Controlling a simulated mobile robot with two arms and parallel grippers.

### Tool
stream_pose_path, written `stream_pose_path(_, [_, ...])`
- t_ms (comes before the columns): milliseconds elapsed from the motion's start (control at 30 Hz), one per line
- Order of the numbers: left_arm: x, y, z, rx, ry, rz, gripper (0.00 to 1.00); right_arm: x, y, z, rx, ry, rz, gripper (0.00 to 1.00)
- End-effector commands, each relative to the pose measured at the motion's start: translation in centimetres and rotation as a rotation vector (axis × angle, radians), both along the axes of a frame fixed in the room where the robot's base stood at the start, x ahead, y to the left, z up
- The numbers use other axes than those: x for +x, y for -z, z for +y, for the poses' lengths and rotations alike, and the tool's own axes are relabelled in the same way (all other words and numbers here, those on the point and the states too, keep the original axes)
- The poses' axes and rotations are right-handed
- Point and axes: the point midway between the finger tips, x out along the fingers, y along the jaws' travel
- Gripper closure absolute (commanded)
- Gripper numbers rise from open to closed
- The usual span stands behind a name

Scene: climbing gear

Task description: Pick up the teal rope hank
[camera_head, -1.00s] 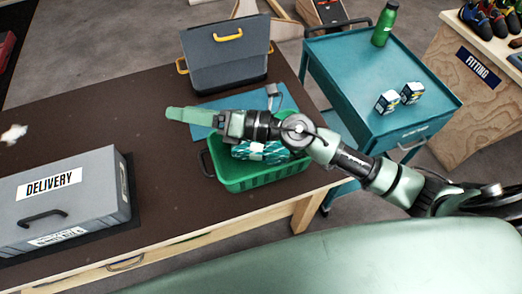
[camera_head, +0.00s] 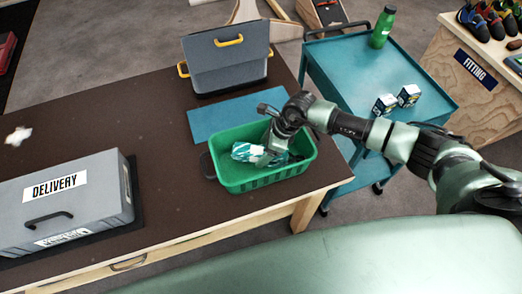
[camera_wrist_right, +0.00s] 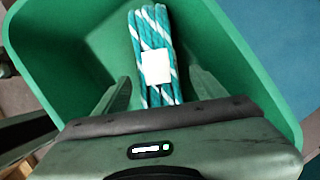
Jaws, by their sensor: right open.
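The teal rope hank (camera_head: 243,151), teal and white with a pale band, lies in the green basket (camera_head: 242,184). In the right wrist view the hank (camera_wrist_right: 150,27) runs lengthwise between the finger tips and beyond them, its white band (camera_wrist_right: 156,67) in the middle. My right gripper (camera_head: 268,157) reaches down into the basket over the hank. In the right wrist view its two fingers (camera_wrist_right: 163,90) are apart, one on each side of the hank. I cannot tell whether they touch it. The gripper hides part of the hank. My left gripper is not in view.
The basket's walls (camera_wrist_right: 235,60) surround the right gripper closely. A blue mat (camera_head: 215,118) and a grey case (camera_head: 228,60) lie behind. A grey DELIVERY box (camera_head: 85,200) stands at left. A teal cart (camera_head: 350,75) holds a green bottle (camera_head: 383,27) and two small boxes (camera_head: 397,98).

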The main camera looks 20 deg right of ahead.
Motion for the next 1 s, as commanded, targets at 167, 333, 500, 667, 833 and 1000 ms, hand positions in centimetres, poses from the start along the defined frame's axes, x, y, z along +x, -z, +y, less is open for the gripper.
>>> stream_pose_path(167, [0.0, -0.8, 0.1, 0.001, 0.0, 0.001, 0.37, 0.3, 1.7, 0.8, 0.003, 0.001, 0.001, 0.29])
stream_pose_path(333, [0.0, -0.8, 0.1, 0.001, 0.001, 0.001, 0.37, 0.4, 2.2, 0.8, 0.002, 0.001, 0.001, 0.29])
stream_pose_path(500, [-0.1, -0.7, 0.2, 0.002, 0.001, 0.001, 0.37, 0.4, 2.2, 0.8, 0.003, 0.001, 0.001, 0.4])
stream_pose_path(667, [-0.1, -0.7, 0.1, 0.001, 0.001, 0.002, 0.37, 0.4, 2.2, 0.8, 0.003, 0.001, 0.001, 0.85])
stream_pose_path(833, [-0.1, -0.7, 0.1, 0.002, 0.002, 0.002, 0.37, 0.5, 2.1, 0.9, 0.004, 0.002, -0.001, 1.0])
stream_pose_path(1000, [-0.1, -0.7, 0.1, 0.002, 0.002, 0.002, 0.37, 0.5, 2.0, 0.9, 0.004, 0.002, -0.002, 1.0])
